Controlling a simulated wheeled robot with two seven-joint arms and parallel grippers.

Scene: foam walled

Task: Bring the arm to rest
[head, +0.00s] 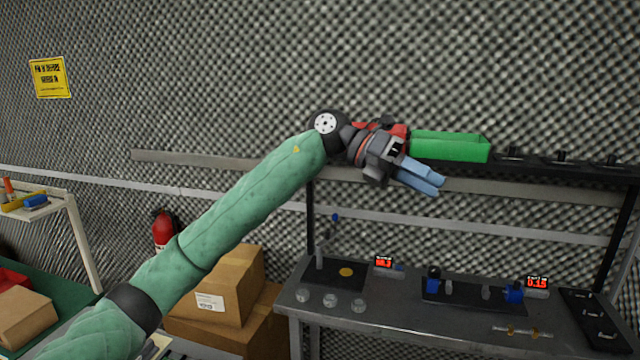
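My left arm, in a green sleeve, reaches up from the lower left of the head view to the middle. My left gripper (440,186) is at its end, raised above the back of the workbench (400,318) and pointing right and slightly down. Its two blue fingers lie side by side with no clear gap, and nothing shows between them. A green open bin (450,146) on the shelf shows just right of and above the fingers. I cannot tell the depth between them. My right gripper is not in view.
A dark shelf (540,168) runs behind the gripper to the right. The bench carries small displays (384,262), blue fixtures (433,279) and clear round pieces (330,300). Cardboard boxes (238,283) and a fire extinguisher (163,230) stand behind the forearm.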

